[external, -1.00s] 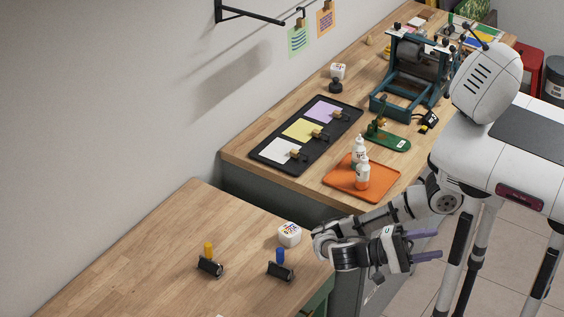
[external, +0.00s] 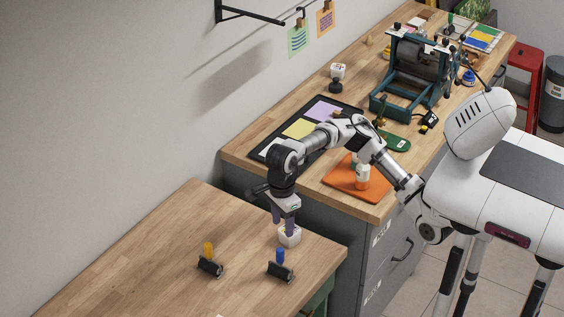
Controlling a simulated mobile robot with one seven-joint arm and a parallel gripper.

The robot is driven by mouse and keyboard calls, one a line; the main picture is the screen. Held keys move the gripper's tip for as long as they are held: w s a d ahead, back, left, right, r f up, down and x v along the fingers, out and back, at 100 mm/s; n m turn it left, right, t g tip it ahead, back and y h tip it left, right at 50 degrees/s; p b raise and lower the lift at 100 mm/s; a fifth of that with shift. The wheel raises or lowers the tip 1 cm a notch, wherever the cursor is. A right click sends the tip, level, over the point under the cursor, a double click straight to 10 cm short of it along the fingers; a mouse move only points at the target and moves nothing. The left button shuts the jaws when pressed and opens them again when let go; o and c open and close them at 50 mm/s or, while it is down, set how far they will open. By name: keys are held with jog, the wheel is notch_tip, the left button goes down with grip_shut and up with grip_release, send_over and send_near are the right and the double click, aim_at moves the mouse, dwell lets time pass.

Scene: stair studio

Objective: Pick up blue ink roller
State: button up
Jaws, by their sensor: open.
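The blue ink roller (external: 280,266) stands on the front wooden table (external: 150,262), with a blue handle on top and a black roller below. My gripper (external: 284,227) is open and empty, pointing down.
A similar roller with a yellow handle (external: 209,261) stands to the left of the blue one. The rear bench holds an orange tray (external: 345,184) with bottles and a teal press (external: 376,105). The left of the front table is clear.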

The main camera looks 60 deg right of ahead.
aim_at(281, 250)
jog(key=shift+t, duration=0.3)
jog(key=f, duration=0.5)
jog(key=w+d+f, duration=0.1)
jog(key=f, duration=0.2)
jog(key=shift+a+f+p, duration=0.2)
jog(key=shift+f+p, duration=0.1)
jog(key=shift+f, duration=1.1)
jog(key=shift+a+f+p, duration=0.15)
jog(key=shift+f+p, duration=0.15)
jog(key=shift+f, duration=1.05)
grip_shut()
